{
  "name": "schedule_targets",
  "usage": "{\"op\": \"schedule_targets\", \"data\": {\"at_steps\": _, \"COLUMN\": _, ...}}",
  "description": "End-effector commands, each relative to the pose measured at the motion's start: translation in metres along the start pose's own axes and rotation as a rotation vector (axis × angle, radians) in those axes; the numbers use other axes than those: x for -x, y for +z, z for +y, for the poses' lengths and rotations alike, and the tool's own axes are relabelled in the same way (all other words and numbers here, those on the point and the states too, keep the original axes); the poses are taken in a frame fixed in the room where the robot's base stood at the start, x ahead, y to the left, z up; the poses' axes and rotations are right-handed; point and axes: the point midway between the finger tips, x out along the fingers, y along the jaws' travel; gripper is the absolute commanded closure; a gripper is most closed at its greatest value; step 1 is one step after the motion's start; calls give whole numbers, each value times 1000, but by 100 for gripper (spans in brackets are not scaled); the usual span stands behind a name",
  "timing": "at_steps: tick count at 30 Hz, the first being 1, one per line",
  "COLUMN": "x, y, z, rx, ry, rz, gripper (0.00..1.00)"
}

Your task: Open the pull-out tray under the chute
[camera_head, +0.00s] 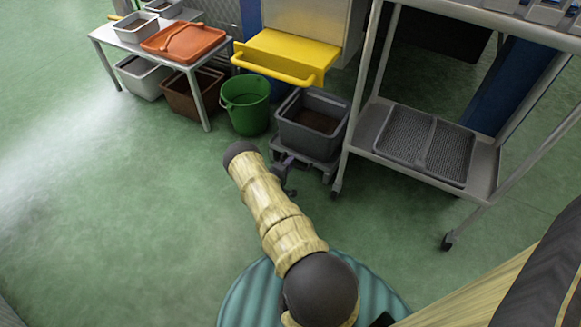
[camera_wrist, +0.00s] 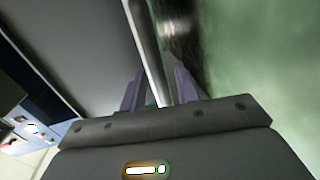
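The yellow pull-out tray (camera_head: 300,47) sits under the grey chute housing (camera_head: 308,18) at the top middle of the head view. A yellow bar handle (camera_head: 272,72) runs along its front. How far out the tray stands is hard to tell. My gripper (camera_head: 289,180) is low, in front of the grey bin and well below the handle in the picture, partly hidden by my arm. In the wrist view its two purple fingers (camera_wrist: 158,90) are apart. A pale metal bar or edge (camera_wrist: 148,50) crosses the view between them; whether they touch it is unclear.
Beneath the tray stand a green bucket (camera_head: 246,105) and a grey bin (camera_head: 312,122) on a wheeled dolly. A metal cart (camera_head: 485,175) stands close on the right. A low table (camera_head: 102,34) with an orange tray (camera_head: 184,41) is at left. The left floor is clear.

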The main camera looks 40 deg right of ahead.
Motion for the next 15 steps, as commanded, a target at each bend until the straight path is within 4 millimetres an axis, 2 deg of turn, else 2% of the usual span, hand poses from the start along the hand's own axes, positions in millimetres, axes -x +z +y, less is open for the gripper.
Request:
{"op": "schedule_targets", "data": {"at_steps": 3, "x": -8, "y": 0, "z": -1, "rx": 0, "ry": 0, "rz": 0, "gripper": 68}}
{"op": "schedule_targets", "data": {"at_steps": 11, "x": -9, "y": 0, "z": 1, "rx": 1, "ry": 0, "rz": 1, "gripper": 68}}
{"op": "schedule_targets", "data": {"at_steps": 15, "x": -9, "y": 0, "z": 0, "rx": 1, "ry": 0, "rz": 0, "gripper": 92}}
